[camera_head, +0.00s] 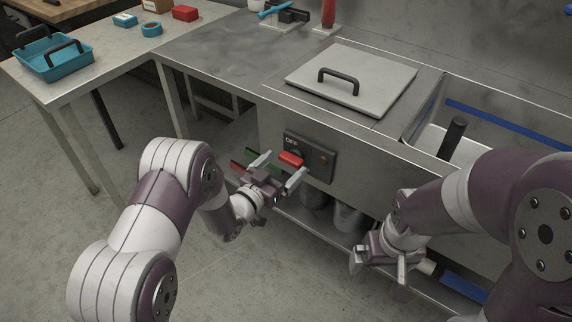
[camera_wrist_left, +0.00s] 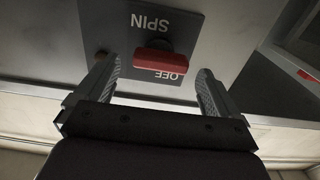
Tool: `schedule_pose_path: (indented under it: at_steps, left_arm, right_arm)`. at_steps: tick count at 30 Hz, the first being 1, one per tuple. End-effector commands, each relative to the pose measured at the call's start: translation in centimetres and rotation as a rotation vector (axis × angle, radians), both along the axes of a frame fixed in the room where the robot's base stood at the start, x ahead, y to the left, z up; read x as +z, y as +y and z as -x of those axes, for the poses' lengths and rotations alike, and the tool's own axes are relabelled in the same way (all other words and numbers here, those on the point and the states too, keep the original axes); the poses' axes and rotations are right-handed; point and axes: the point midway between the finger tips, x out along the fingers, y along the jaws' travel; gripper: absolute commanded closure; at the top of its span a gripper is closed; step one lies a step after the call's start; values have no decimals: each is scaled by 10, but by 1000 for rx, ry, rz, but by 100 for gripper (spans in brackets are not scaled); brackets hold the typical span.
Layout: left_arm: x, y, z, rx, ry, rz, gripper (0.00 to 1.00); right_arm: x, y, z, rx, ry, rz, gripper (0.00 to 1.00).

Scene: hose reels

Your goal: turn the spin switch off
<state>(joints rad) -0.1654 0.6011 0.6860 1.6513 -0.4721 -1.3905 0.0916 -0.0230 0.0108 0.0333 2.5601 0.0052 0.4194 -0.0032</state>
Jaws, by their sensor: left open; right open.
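The spin switch is a red bar handle (camera_head: 291,158) on a dark panel (camera_head: 318,172) on the front of the steel bench. In the left wrist view the red handle (camera_wrist_left: 155,60) lies nearly crosswise, between the upside-down words SPIN and OFF. My left gripper (camera_head: 280,168) is open in front of the panel. In the wrist view its fingers (camera_wrist_left: 158,82) stand on either side of the handle, apart from it; the exact depth is hard to tell. My right gripper (camera_head: 379,270) is open and empty, low in front of the bench at the right.
A small dim amber lamp (camera_head: 322,158) sits on the panel beside the handle. A grey lid (camera_head: 350,98) with a black handle lies on the bench top. A sink-like basin (camera_head: 470,112) is at the right. A side table (camera_head: 100,75) with a teal tray (camera_head: 62,70) stands at the left.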

Motion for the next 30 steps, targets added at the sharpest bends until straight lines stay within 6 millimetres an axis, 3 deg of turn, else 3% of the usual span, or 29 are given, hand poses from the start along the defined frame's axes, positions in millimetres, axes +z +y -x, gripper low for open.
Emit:
schedule_pose_path:
  at_steps: [5, 13, 14, 18, 19, 30]
  left_arm:
    - [-1, -11, -16, 1, 0, 0, 4]
    - [0, -13, -18, 1, 1, -1, 4]
    - [0, -12, -18, 1, 1, -1, 11]
    - [0, -12, -18, 1, 1, -1, 56]
    - [0, -12, -18, 1, 1, -1, 60]
    - [-1, -12, -17, 1, -29, -41, 60]
  right_arm:
    - [-4, 0, 0, 0, 0, 0, 0]
    - [-3, 0, 0, 0, 0, 0, 0]
    - [-3, 0, 0, 0, 0, 0, 0]
    - [-4, 0, 0, 0, 0, 0, 0]
    - [-4, 0, 0, 0, 0, 0, 0]
    - [-7, 0, 0, 0, 0, 0, 0]
